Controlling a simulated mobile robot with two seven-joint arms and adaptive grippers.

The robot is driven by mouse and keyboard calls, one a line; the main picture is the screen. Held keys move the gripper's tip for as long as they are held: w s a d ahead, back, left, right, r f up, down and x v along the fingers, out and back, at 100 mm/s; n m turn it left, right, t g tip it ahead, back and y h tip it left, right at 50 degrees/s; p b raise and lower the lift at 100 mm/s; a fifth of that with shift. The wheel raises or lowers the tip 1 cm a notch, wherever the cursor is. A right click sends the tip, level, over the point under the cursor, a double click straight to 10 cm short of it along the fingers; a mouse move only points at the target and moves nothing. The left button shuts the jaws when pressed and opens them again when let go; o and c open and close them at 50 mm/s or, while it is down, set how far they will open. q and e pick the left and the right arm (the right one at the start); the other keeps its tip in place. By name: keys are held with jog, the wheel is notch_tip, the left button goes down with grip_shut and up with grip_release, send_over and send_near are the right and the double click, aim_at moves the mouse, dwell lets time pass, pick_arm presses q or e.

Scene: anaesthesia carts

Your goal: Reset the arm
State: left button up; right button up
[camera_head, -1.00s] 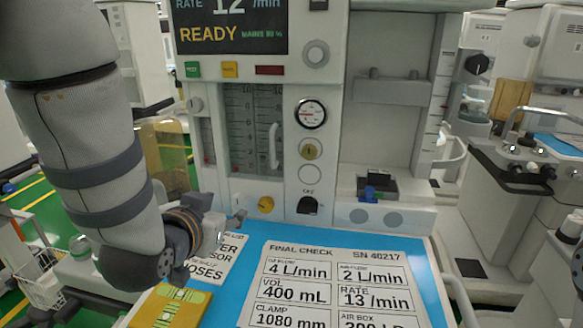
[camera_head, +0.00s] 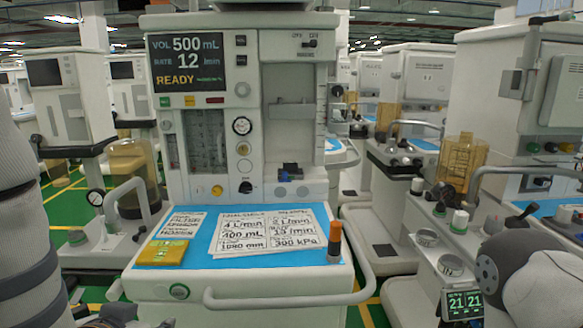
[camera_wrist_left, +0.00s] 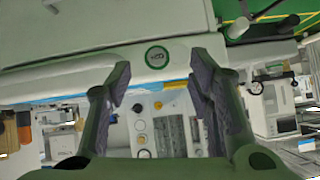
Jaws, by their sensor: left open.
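My left arm (camera_head: 25,255) stands at the left edge of the head view. My left gripper (camera_head: 125,316) shows low at the bottom left, in front of the cart and below its worktop, partly cut off. In the left wrist view my left gripper (camera_wrist_left: 160,66) has its two fingers apart with nothing between them. The cart front with its round green badge (camera_wrist_left: 157,57) lies beyond the fingers, upside down. A grey and white link of my right arm (camera_head: 545,290) shows at the lower right. My right gripper is out of view.
The anaesthesia cart's blue worktop (camera_head: 205,238) carries printed cards (camera_head: 262,232), a yellow box (camera_head: 162,252) and an orange-capped dark cylinder (camera_head: 335,243). A white rail (camera_head: 290,301) runs along its front. Other carts stand at left and right. Green floor (camera_head: 95,292) shows at lower left.

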pick_arm(q)
jog(key=s+f+g, duration=0.4)
jog(key=s+f, duration=0.2)
jog(key=f, duration=0.6)
jog(key=s+f+g, duration=0.4)
jog(key=s+f, duration=0.1)
jog(key=s, duration=0.7)
jog(key=s+d+f+n+g+h, duration=0.1)
jog(key=s+f+g, duration=0.3)
jog(key=s, duration=0.7)
jog(key=shift+s+d+f, duration=0.15)
jog(key=shift+s+f, duration=0.25)
jog(key=shift+f, duration=0.55)
pick_arm(e)
jog(key=shift+w+a+f, duration=0.1)
jog(key=shift+w, duration=0.7)
pick_arm(q)
jog(key=shift+c, duration=0.3)
